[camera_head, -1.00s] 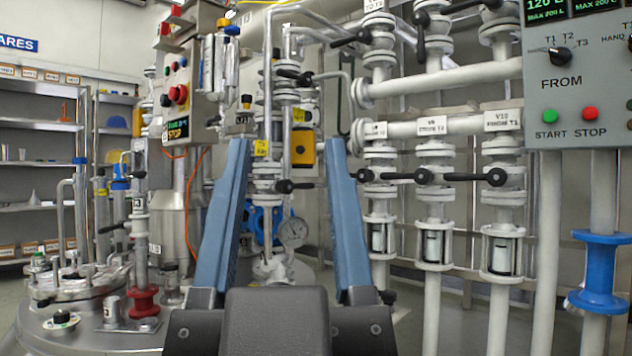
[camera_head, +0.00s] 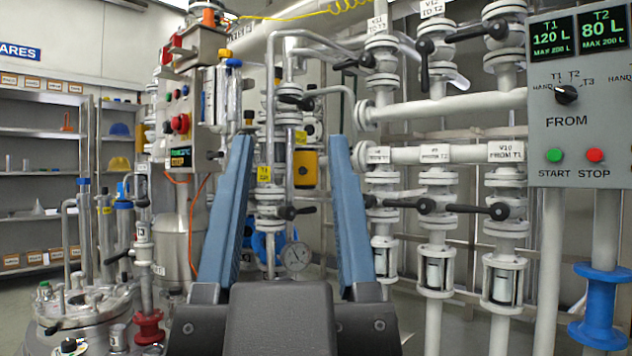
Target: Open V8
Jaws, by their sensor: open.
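My gripper (camera_head: 290,142) is open and empty, its two blue fingers pointing forward and up in the middle of the view. Right of it, a lower row of three white valves stands on vertical pipes. The right one carries a V10 tag (camera_head: 505,151); the middle one's tag (camera_head: 435,153) is hard to read. The left valve (camera_head: 380,178) stands where V8 would fall, but its small tag (camera_head: 378,155) is not legible. The black levers of the row lie level, across the pipes. The left valve's lever is partly hidden by my right finger.
A grey control panel (camera_head: 570,120) with green and red buttons hangs at right. An upper valve row (camera_head: 435,50) is above. Between the fingers are a pipe column with a black lever (camera_head: 288,212) and a gauge (camera_head: 296,257). A steel vessel (camera_head: 85,325) stands lower left.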

